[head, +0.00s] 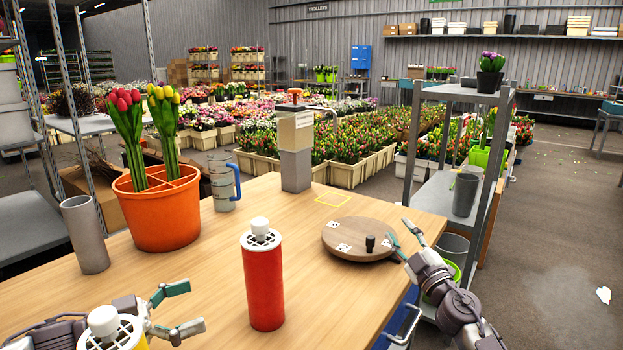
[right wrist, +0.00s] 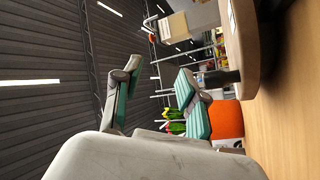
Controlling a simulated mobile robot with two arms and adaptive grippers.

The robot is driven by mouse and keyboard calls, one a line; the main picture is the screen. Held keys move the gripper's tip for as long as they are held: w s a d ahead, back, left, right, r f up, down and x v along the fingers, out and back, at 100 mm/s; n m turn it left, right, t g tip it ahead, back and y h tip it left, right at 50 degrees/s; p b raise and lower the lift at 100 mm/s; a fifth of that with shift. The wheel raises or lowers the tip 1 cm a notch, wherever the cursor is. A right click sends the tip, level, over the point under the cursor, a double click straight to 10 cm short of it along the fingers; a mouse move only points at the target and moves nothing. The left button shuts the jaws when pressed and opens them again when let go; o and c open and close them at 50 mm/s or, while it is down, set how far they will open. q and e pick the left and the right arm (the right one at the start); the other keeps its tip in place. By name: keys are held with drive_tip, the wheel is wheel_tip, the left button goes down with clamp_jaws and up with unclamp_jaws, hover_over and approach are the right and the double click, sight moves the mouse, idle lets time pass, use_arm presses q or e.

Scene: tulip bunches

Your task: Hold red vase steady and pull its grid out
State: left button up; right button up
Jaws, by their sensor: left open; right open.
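The red vase (head: 264,285) stands upright on the wooden table, near the front middle. Its white grid (head: 261,238) with a knob on top sits in the vase's mouth. My left gripper (head: 185,310) is open, to the left of the red vase and apart from it. My right gripper (head: 405,238) is open at the right, beside the round wooden board and its black knob, apart from the red vase. In the right wrist view the open fingers of my right gripper (right wrist: 155,90) hold nothing.
A second vase with a white grid (head: 104,325) stands at the front left by my left gripper. The orange bucket (head: 160,215) with tulips, a grey cup (head: 85,235), a grey jug (head: 222,182) and the round board (head: 350,238) stand on the table (head: 205,270). A shelf (head: 430,190) adjoins the right.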

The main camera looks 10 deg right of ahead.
sight(264, 280)
drive_tip(key=a+r+n+g+y, duration=0.4)
drive_tip(key=a+r+g+y, duration=0.2)
drive_tip(key=a, duration=0.4)
drive_tip(key=a+r+n+g+y, duration=0.4)
drive_tip(key=a+r+g+y, duration=0.25)
drive_tip(key=a, duration=0.45)
use_arm(q)
drive_tip(key=x, duration=1.3)
drive_tip(key=shift+w+d, duration=0.15)
drive_tip(key=shift+d, duration=0.25)
use_arm(e)
drive_tip(key=s+a+r+m+g+h, duration=0.1)
drive_tip(key=s+r+m+g+h, duration=0.1)
drive_tip(key=s+r+g+h, duration=0.4)
drive_tip(key=s+g, duration=0.2)
drive_tip(key=shift+s+a, duration=0.3)
drive_tip(key=shift+s, duration=0.1)
use_arm(q)
drive_tip(key=shift+c, duration=0.3)
use_arm(e)
drive_tip(key=shift+g, duration=0.25)
use_arm(q)
drive_tip(key=c, duration=1.4)
drive_tip(key=shift+c, duration=0.2)
